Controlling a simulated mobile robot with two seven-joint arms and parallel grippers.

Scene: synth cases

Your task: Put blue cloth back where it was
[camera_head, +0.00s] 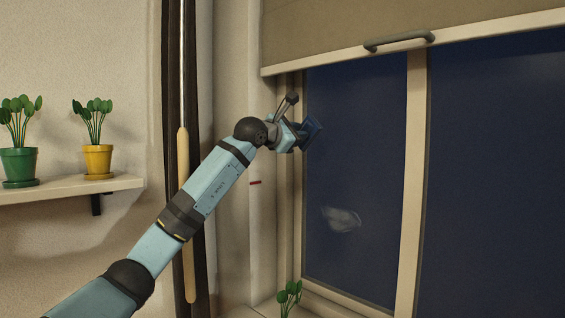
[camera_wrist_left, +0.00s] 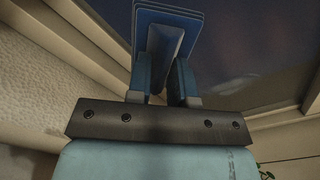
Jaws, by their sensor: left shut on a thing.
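The blue cloth (camera_head: 312,132) is at the window's left edge in the head view, in front of the dark glass. It looks flat, square and layered, with a narrower part between the fingers in the left wrist view (camera_wrist_left: 170,18). My left gripper (camera_head: 300,134) is shut on it. Its two blue fingers show on both sides of the cloth in the left wrist view (camera_wrist_left: 163,80). I cannot tell whether the cloth touches the glass. My right gripper is not in view.
A pale smear (camera_head: 341,219) marks the window glass (camera_head: 355,130). A blind (camera_head: 340,25) with a grey handle (camera_head: 398,41) covers the top. A shelf (camera_head: 60,190) at left holds a green pot (camera_head: 19,166) and a yellow pot (camera_head: 97,160). A plant (camera_head: 289,296) stands below.

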